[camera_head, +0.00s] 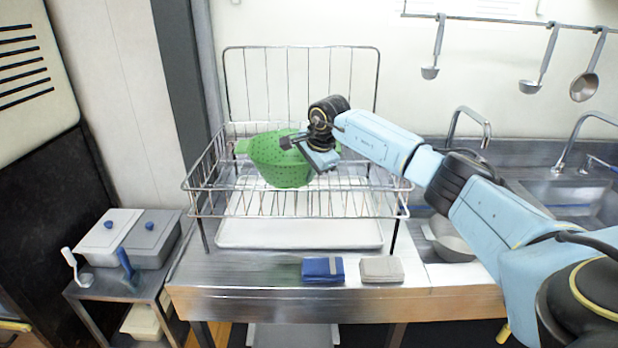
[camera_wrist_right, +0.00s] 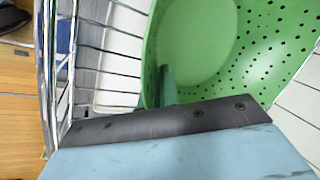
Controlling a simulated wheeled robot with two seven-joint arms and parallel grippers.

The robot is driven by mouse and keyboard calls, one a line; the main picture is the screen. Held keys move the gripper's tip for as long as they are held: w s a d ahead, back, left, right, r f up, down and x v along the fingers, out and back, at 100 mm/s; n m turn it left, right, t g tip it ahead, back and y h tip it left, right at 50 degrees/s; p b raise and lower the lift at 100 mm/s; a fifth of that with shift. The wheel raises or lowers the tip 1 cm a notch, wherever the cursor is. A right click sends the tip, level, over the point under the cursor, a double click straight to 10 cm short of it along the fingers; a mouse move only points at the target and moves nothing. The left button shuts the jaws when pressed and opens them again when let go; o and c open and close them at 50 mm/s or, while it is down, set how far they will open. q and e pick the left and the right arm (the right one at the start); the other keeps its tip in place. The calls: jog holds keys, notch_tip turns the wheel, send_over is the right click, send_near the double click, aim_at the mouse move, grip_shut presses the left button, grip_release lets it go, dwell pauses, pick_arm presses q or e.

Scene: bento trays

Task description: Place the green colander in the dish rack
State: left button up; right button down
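The green colander (camera_head: 283,168) is within the outline of the wire dish rack (camera_head: 300,205), left of its middle. It looks roughly upright, with a handle sticking out at its left. Whether it rests on the rack's wires or hangs just above them, I cannot tell. My right gripper (camera_head: 304,150) is at the colander's right rim. In the right wrist view the colander (camera_wrist_right: 215,75) fills the upper right, and its perforated inside shows. The fingertips are mostly hidden there, so their grip on the rim is unclear. My left gripper is out of view.
A white tray (camera_head: 300,235) lies under the rack. A blue cloth (camera_head: 322,270) and a beige cloth (camera_head: 382,269) lie at the counter's front. Sinks with faucets stand at right, ladles (camera_head: 588,82) hang above. Lidded containers (camera_head: 105,232) stand on the low left table.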

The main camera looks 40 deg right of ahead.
jog(key=shift+f, duration=0.8)
jog(key=shift+f, duration=0.1)
jog(key=c, duration=1.6)
grip_release()
jog(key=shift+c, duration=0.2)
jog(key=shift+r, duration=0.4)
jog(key=v, duration=1.1)
jog(key=shift+s+r, duration=0.15)
jog(key=shift+r, duration=0.05)
